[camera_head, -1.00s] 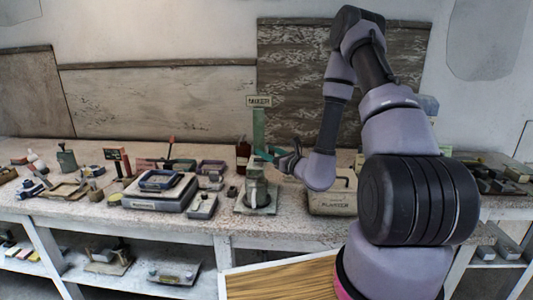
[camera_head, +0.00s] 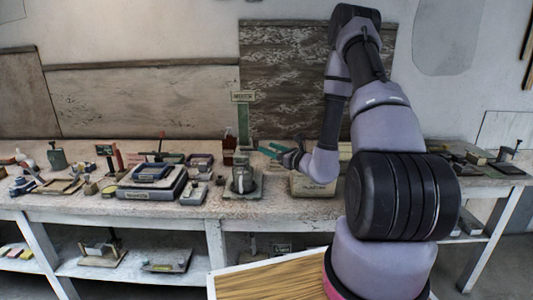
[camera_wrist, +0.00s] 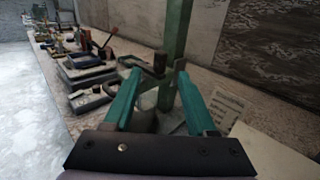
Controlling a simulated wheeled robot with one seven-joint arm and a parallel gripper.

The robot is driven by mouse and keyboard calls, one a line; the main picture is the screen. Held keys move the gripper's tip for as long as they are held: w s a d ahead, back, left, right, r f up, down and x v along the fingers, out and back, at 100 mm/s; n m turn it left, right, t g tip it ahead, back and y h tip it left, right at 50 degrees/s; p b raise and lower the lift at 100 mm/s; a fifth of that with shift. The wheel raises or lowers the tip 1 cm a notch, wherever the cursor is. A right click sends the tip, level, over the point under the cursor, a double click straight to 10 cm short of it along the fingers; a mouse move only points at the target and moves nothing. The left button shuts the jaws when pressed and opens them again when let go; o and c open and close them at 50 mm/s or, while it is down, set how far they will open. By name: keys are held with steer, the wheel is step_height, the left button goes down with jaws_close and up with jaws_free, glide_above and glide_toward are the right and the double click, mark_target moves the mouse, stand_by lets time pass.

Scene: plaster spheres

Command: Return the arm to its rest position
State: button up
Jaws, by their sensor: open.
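My gripper (camera_head: 271,152) is held above the workbench, just right of the green mixer stand, with its teal fingers pointing left. In the wrist view my gripper (camera_wrist: 160,105) has its two teal fingers spread apart with nothing between them that I can see held. The green mixer post (camera_wrist: 176,45) stands beyond and between the fingers. My arm rises from the lower right, bends high at the elbow and comes down to the bench. Whether the gripper touches the mixer cannot be told.
The workbench (camera_head: 290,207) runs across the view. The mixer (camera_head: 244,130) and a box with a label (camera_head: 312,188) stand near my gripper. Trays and tools crowd the left, including a grey case (camera_head: 152,190). A wooden-topped board (camera_head: 275,280) lies low in front.

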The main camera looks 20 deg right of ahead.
steer(key=s+a+r+n+g+y, duration=0.4)
steer(key=a+r+n+y, duration=0.3)
steer(key=r, duration=0.3)
steer(key=s+a+r+n+g, duration=0.3)
steer(key=s+r+n+g, duration=0.1)
steer(key=s+n+g, duration=0.15)
steer(key=s+a+r+n+g, duration=0.4)
steer(key=s, duration=0.2)
steer(key=s+d+r+n+t+h, duration=0.4)
steer(key=s+d+r+n+h, duration=0.5)
steer(key=s+d+h, duration=0.4)
steer(key=shift+s+d+r+n+t, duration=0.15)
steer(key=shift+s+r+n+t, duration=0.2)
